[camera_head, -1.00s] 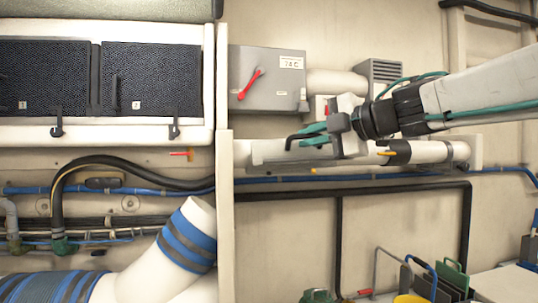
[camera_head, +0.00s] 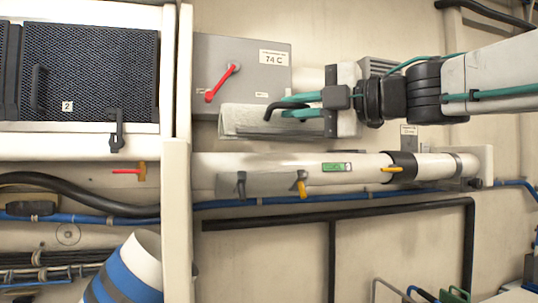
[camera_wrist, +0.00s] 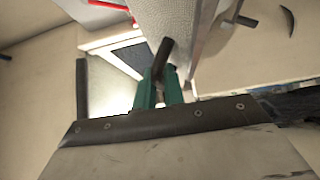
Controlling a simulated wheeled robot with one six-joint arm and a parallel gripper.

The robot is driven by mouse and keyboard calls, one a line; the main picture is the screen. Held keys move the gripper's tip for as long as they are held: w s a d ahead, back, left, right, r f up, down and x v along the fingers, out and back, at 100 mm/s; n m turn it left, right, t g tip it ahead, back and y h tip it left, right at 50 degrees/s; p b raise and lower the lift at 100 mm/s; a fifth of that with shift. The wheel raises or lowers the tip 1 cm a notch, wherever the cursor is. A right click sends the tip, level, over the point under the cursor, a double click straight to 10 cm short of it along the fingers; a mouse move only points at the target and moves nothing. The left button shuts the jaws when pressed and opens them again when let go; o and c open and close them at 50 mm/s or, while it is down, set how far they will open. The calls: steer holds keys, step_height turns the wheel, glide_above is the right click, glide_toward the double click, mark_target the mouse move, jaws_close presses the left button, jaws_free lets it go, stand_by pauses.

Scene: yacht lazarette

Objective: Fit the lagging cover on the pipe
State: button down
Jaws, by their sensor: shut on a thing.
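The pale pipe (camera_head: 370,170) runs horizontally along the wall in the head view. A green label (camera_head: 337,167) is on it. My gripper (camera_head: 292,107) is shut on the black handle (camera_head: 282,107) of a pale, pebbled lagging cover (camera_head: 245,121). The cover is above the pipe's left part, apart from it as seen here. In the wrist view, the teal fingers (camera_wrist: 161,92) close around the black handle (camera_wrist: 161,58), beside the cover's pebbled surface (camera_wrist: 170,20). A grey piece (camera_head: 270,184) with a black tab and a yellow tab sits along the pipe's lower front.
A grey box (camera_head: 270,80) with a red lever (camera_head: 222,84) is behind the cover. A white post (camera_head: 176,210) stands at the pipe's left end. A black collar (camera_head: 402,167) wraps the pipe at right. A blue hose and black pipe (camera_head: 400,207) run below.

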steer(key=w+a, duration=0.1)
steer(key=w, duration=0.3)
steer(key=w+a, duration=0.1)
steer(key=w, duration=0.3)
steer(key=w+a+f, duration=0.1)
steer(key=w+a, duration=0.1)
steer(key=w, duration=0.3)
steer(key=shift+f, duration=1.85)
steer(key=shift+f, duration=0.45)
steer(key=shift+f, duration=0.2)
steer(key=c, duration=1.5)
jaws_free()
steer(key=shift+f, duration=0.2)
glide_toward(271, 139)
steer(key=v, duration=0.2)
steer(key=shift+s+d, duration=0.15)
steer(key=shift+d, duration=0.15)
